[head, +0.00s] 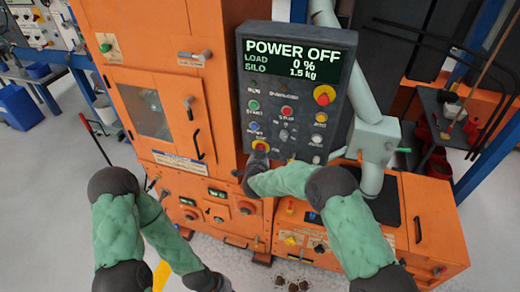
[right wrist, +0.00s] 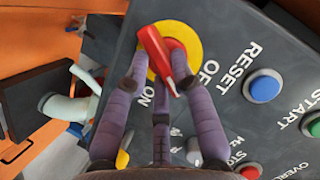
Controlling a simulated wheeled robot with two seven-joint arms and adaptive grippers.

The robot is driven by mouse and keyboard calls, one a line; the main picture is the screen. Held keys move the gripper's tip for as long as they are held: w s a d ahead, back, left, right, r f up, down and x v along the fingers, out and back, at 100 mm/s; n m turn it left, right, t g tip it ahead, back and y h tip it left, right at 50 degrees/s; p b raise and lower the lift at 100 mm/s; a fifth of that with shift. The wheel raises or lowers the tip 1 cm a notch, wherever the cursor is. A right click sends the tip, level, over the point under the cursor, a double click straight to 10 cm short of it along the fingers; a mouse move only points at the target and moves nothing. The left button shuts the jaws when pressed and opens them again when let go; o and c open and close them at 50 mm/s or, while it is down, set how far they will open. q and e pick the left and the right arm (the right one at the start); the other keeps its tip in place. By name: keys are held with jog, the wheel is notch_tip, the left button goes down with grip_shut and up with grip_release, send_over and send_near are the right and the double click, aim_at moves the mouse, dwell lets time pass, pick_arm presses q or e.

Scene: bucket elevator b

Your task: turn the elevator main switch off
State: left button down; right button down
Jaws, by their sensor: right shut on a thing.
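The main switch is a red handle on a round yellow plate (right wrist: 188,38), with OFF and ON lettered beside it. Its yellow plate also shows at the lower left of the dark control panel (head: 262,145) in the head view. My right gripper (right wrist: 160,85) is shut on the red handle (right wrist: 160,55), with its purple-grey fingers around it. In the right wrist view the handle lies slanted, its lower end between the ON and OFF words. The panel display (head: 295,60) reads POWER OFF, load 0 % and silo 1.5 kg.
The panel carries several buttons, including a blue one (right wrist: 264,85) beside RESET and a red-on-yellow emergency stop (head: 324,95). An orange cabinet (head: 170,60) stands left of the panel. A lower orange housing (head: 430,215) is at the right. Open floor lies left.

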jog(key=shift+a+r+n+g+h+p, duration=0.15)
jog(key=shift+n+g+h+p, duration=0.2)
jog(key=shift+n+h+p, duration=0.7)
jog(key=shift+a+n+g+h+p, duration=0.1)
jog(key=shift+n+g+h+p, duration=0.3)
jog(key=shift+n+p, duration=1.25)
jog(key=shift+m+p, duration=0.4)
jog(key=shift+p, duration=0.05)
jog(key=c, duration=1)
grip_release()
jog(key=shift+c, duration=0.2)
jog(key=shift+w, duration=0.15)
jog(key=v, duration=1.2)
